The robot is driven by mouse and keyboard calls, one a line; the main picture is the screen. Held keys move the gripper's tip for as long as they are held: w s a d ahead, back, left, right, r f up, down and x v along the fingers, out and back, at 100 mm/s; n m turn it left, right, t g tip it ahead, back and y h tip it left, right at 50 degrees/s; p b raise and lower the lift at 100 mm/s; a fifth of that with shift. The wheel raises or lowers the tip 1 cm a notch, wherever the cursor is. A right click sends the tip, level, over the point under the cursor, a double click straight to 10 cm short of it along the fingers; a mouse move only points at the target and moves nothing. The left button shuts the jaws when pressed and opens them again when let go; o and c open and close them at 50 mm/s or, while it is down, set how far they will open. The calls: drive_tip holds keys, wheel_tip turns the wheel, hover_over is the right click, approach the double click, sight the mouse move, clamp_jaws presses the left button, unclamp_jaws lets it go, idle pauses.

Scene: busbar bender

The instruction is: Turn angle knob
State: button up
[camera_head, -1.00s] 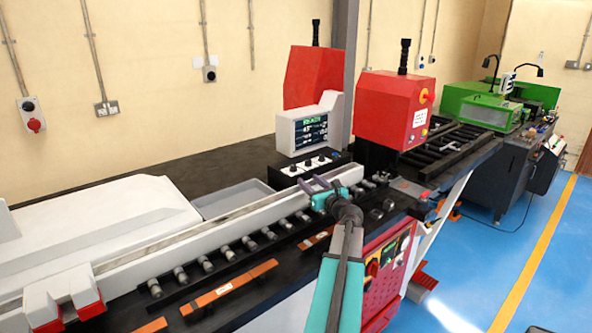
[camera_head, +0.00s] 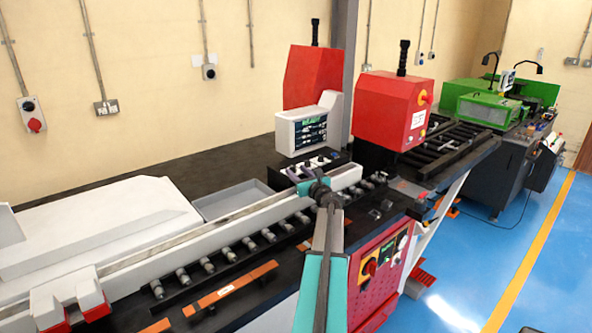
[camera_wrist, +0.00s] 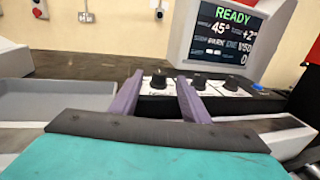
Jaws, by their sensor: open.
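A black control box (camera_head: 284,176) with black knobs stands below the display. In the wrist view a left knob (camera_wrist: 158,80), a middle knob (camera_wrist: 199,81) and a right knob (camera_wrist: 232,83) stand in a row over white labels too blurred to read. My gripper (camera_head: 298,173) is open and empty in front of the box. In the wrist view my gripper (camera_wrist: 158,80) has its two purple fingers apart, with the left knob appearing between their tips; whether they reach around it I cannot tell. The display (camera_head: 302,132) reads READY and 45° in the wrist view (camera_wrist: 228,35).
A white rail (camera_head: 180,238) and a row of rollers (camera_head: 208,263) run along the bench in front of the box. A grey tray (camera_head: 232,198) lies to its left. A red press head (camera_head: 390,108) stands to the right. A blue button (camera_wrist: 259,87) is right of the knobs.

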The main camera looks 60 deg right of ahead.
drive_tip(key=shift+w+d, duration=0.35)
drive_tip(key=shift+w, duration=0.3)
drive_tip(key=c, duration=1.1)
drive_tip(key=shift+o, duration=0.4)
drive_tip(key=shift+d+n+t+y, duration=0.25)
drive_tip(key=shift+n+t+y, duration=0.2)
drive_tip(key=shift+y, duration=0.25)
drive_tip(key=shift+s+d+f+n+t+y+b, duration=0.1)
drive_tip(key=shift+d+n+t+y, duration=0.1)
drive_tip(key=shift+n+y, duration=0.35)
drive_tip(key=shift+s+d+r+n+t+y+b, duration=0.1)
drive_tip(key=shift+n+t+y, duration=0.2)
drive_tip(key=shift+y, duration=0.4)
drive_tip(key=shift+d+f+n+t+y+b, duration=0.1)
drive_tip(key=shift+n+t+y, duration=0.05)
drive_tip(key=shift+n+y, duration=0.45)
drive_tip(key=shift+d+n+y+b, duration=0.15)
drive_tip(key=shift+n+y, duration=0.45)
drive_tip(key=shift+y, duration=0.45)
drive_tip(key=shift+d+n+y+b, duration=0.15)
drive_tip(key=shift+n+y, duration=0.45)
drive_tip(key=shift+y, duration=0.4)
drive_tip(key=shift+n+y, duration=0.6)
drive_tip(key=shift+y, duration=0.3)
drive_tip(key=shift+n+y, duration=0.3)
drive_tip(key=shift+y, duration=0.2)
